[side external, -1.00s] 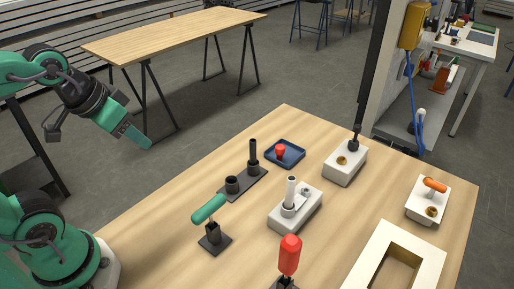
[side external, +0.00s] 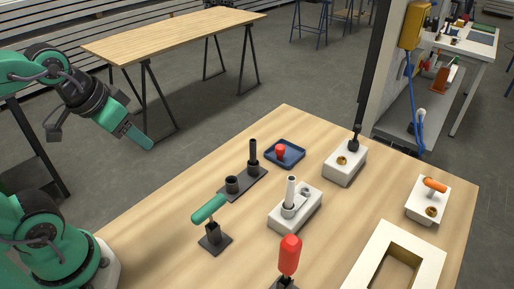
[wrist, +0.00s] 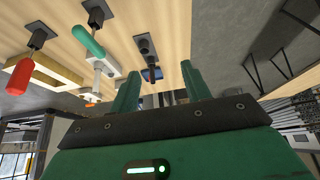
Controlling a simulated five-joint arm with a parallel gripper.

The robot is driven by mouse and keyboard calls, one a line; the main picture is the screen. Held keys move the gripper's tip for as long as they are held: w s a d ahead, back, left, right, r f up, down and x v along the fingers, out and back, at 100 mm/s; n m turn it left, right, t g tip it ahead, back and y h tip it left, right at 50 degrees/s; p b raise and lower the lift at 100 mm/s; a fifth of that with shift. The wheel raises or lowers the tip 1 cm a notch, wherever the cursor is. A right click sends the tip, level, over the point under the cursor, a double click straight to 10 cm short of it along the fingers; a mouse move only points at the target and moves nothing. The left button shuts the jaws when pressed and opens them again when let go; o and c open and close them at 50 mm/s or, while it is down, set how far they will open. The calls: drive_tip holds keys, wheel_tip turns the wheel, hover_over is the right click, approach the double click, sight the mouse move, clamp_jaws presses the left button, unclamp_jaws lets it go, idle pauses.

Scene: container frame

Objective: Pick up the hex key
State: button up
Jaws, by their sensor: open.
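No piece is clearly recognisable as the hex key. The green handle also shows in the wrist view (wrist: 88,42). A red-handled tool (side external: 290,254) stands upright at the front, also seen in the wrist view (wrist: 20,77). My gripper (side external: 139,138) is open and empty, up in the air to the left, well apart from all the tools. Its two green fingers stand apart in the wrist view (wrist: 160,88).
A dark base (side external: 239,186) with black posts, a blue tray (side external: 297,158) with a red piece, and white blocks (side external: 306,212) (side external: 342,174) (side external: 421,209) stand on the wooden table. A white frame (side external: 412,244) with an opening lies front right. The table's left part (side external: 160,220) is clear.

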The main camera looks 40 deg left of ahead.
drive_tip(key=g, duration=0.5)
hover_over(209, 205)
drive_tip(key=f, duration=0.8)
drive_tip(key=shift+w+a, duration=0.1)
drive_tip(key=shift+a, duration=0.2)
drive_tip(key=shift+d+f+g, duration=0.3)
drive_tip(key=shift+d+f, duration=0.1)
drive_tip(key=shift+d, duration=0.05)
drive_tip(key=shift+a+f, duration=0.15)
drive_tip(key=shift+f, duration=3.75)
drive_tip(key=shift+c, duration=0.2)
clamp_jaws()
